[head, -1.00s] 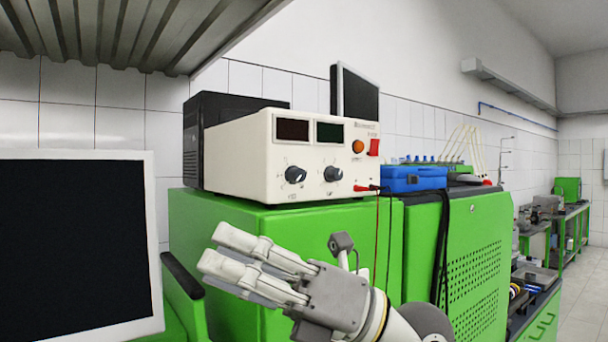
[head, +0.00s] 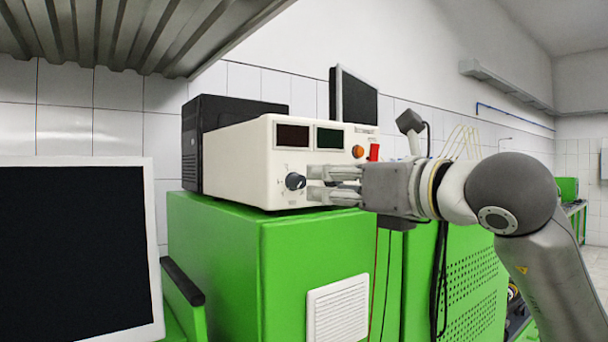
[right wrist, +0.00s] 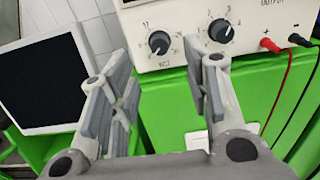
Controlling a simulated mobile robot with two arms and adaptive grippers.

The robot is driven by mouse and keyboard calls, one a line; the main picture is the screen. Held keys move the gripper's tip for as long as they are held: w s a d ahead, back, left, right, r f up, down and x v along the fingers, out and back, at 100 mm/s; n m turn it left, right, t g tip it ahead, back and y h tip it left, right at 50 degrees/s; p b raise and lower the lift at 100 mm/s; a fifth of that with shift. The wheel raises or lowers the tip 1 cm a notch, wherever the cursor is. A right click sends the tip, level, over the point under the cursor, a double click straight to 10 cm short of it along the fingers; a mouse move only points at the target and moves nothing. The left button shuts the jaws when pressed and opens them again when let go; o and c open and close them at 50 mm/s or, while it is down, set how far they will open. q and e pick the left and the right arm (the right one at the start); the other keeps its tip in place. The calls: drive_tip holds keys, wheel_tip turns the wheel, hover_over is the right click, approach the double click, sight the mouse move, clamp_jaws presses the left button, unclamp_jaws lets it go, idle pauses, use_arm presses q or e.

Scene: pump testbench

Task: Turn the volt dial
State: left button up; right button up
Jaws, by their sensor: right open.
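The cream power supply (head: 228,160) has two black dials on its front. The left dial (head: 295,181) shows just left of my right gripper's fingertips in the head view. The right dial is hidden behind the gripper there. In the right wrist view the left dial (right wrist: 160,42) appears between the open fingers, and the right dial (right wrist: 221,30) appears beside the right finger's tip. The dial labels are too small to tell which is the volt dial. My right gripper (head: 312,184) is open and empty in front of the panel; I see no contact. My left gripper is not in view.
The supply stands on a green cabinet (head: 215,260). Red (right wrist: 266,44) and black (right wrist: 295,39) leads plug in right of the dials. A monitor (head: 80,250) is at the left, and a metal shelf (head: 130,35) hangs above.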

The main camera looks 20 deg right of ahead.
sight(302, 180)
drive_tip(key=p+x, duration=0.2)
drive_tip(key=x, duration=0.4)
drive_tip(key=shift+w+a+r+p, duration=0.1)
drive_tip(key=shift+w+p, duration=0.1)
drive_tip(key=shift+p, duration=0.1)
drive_tip(key=shift+w+a, duration=0.25)
drive_tip(key=shift+w, duration=0.45)
drive_tip(key=shift+c, duration=0.2)
drive_tip(key=shift+s, duration=0.1)
clamp_jaws()
